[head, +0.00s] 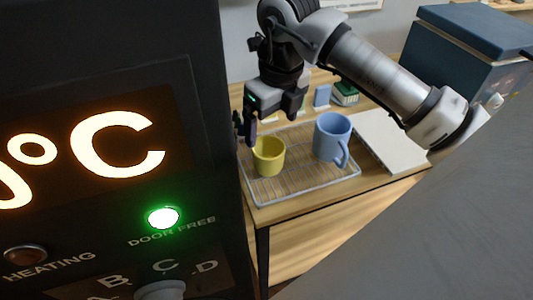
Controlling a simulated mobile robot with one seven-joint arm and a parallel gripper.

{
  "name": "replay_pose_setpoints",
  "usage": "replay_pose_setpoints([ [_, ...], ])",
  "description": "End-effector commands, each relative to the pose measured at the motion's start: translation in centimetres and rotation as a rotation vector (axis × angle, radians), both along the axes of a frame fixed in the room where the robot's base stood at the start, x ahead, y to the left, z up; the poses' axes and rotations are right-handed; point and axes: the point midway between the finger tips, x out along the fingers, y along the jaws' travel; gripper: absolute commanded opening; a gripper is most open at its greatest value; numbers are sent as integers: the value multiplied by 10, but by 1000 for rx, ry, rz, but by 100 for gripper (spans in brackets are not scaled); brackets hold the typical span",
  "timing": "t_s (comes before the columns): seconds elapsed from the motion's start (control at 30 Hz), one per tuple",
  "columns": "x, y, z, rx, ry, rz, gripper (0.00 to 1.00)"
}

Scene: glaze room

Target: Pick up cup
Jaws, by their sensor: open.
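A yellow cup (268,157) stands upright on a wire rack (290,190) on a wooden table. A larger light-blue mug (331,138) with its handle toward the front right stands on the same rack, to the right of the yellow cup. My gripper (246,135) is open, with its fingers pointing down at the upper left of the yellow cup. It holds nothing that I can see. Whether a finger touches the cup cannot be told from this view.
A dark panel (100,70) with a lit display and green light fills the left. A white board (388,143) lies right of the rack. A green box (345,93) and a small blue item (322,95) sit behind. A dark blue box (450,60) stands at back right.

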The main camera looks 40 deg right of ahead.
Motion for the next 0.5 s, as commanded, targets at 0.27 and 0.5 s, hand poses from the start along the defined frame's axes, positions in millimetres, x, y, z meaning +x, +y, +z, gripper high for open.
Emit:
replay_pose_setpoints([
  [0.27, 4, 2, -37, 1, -1, 2, 89],
  [0.5, 3, 6, -58, 4, 1, 2, 89],
])
